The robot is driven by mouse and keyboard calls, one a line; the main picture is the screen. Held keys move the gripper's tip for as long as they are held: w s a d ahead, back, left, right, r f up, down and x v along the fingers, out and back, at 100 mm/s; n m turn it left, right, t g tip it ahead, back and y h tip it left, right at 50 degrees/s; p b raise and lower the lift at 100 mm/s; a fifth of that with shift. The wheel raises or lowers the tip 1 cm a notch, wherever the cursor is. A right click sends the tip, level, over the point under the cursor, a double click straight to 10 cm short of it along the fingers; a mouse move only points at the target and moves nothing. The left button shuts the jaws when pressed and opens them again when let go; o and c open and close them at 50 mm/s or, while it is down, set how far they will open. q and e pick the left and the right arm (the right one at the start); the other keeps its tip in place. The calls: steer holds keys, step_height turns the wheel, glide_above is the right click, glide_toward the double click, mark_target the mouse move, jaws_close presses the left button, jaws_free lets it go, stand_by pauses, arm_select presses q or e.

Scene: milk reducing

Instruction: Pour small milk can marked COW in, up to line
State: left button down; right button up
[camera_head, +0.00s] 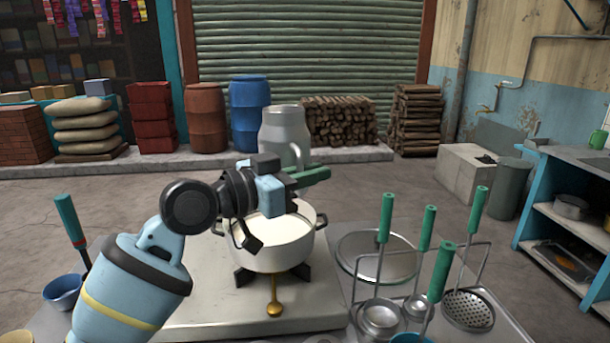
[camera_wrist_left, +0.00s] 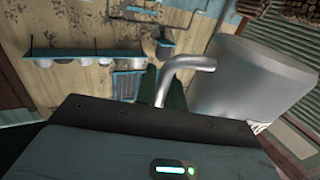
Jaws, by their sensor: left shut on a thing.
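A grey metal milk can (camera_head: 284,130) with a side handle stands out above the far side of the pot in the head view, roughly upright. In the left wrist view the can (camera_wrist_left: 250,85) fills the right side and its curved handle (camera_wrist_left: 192,66) runs to my fingers. My left gripper (camera_head: 308,176) is shut on this handle. No COW mark is readable on the side that shows. The white pot (camera_head: 268,258) sits on the burner with white milk (camera_head: 272,236) in it. No level line is visible inside. The can's base is hidden behind my gripper. My right gripper is out of view.
A rack of green-handled ladles (camera_head: 428,230) and a round metal lid (camera_head: 376,256) stand right of the pot. A blue bowl (camera_head: 62,292) and another green handle (camera_head: 70,220) are at the left. The counter (camera_head: 200,312) before the pot is mostly clear.

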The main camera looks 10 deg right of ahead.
arm_select(q)
steer(key=shift+r, duration=0.25)
steer(key=shift+f, duration=0.1)
steer(key=shift+f+b, duration=0.4)
steer(key=shift+f, duration=0.2)
steer(key=shift+f+b, duration=0.85)
steer(key=shift+f, duration=0.5)
steer(key=shift+s+d+r+p, duration=0.1)
steer(key=shift+r+p, duration=0.25)
steer(key=shift+p, duration=0.1)
steer(key=shift+s+r+n+p, duration=0.15)
steer(key=shift+r+n+p, duration=0.05)
steer(key=shift+n+p, duration=0.2)
steer(key=shift+s+d+r, duration=0.1)
steer(key=shift+r, duration=0.05)
